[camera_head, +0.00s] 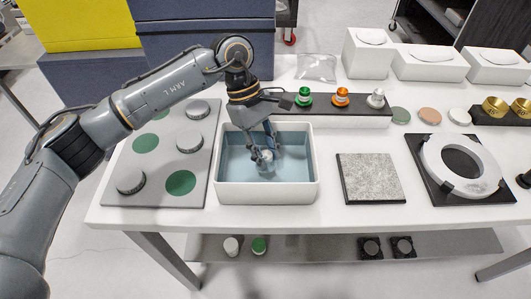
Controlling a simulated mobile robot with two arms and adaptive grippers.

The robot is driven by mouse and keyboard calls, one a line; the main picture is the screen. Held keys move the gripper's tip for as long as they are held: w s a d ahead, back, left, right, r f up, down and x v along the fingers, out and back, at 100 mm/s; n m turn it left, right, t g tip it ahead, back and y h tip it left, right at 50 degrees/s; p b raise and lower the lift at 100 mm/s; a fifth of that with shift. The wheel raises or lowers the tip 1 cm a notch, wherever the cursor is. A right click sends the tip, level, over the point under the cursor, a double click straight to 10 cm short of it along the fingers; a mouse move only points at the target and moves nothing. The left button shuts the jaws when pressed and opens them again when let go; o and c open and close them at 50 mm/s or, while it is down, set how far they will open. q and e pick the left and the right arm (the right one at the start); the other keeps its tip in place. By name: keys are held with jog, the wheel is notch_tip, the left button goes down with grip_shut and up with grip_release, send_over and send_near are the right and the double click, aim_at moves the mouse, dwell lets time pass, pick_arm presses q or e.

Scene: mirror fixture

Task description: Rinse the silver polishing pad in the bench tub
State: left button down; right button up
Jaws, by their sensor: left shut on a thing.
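The bench tub (225,190) is a white rectangular basin with bluish water, at the middle front of the bench. My left gripper (264,158) reaches down into it from above, fingers pointing down at the water. It is shut on a small silvery round thing (267,158), which looks like the silver polishing pad. The fingers partly hide it, and I cannot tell how deep it sits in the water. My right gripper is not in view.
Left of the tub lies a grey board (192,188) with grey discs and green spots. Right of it are a speckled square slab (369,178) and a white ring (425,158) on a black base. Behind stands a dark rack (352,107) with green, orange and silver pieces.

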aim_at(266, 157)
pick_arm(q)
jog(key=shift+r+p, duration=0.85)
jog(key=shift+r, duration=2.05)
jog(key=shift+r+p, duration=0.45)
jog(key=shift+r, duration=1.1)
notch_tip(266, 157, up, 4)
jog(key=shift+p, duration=0.6)
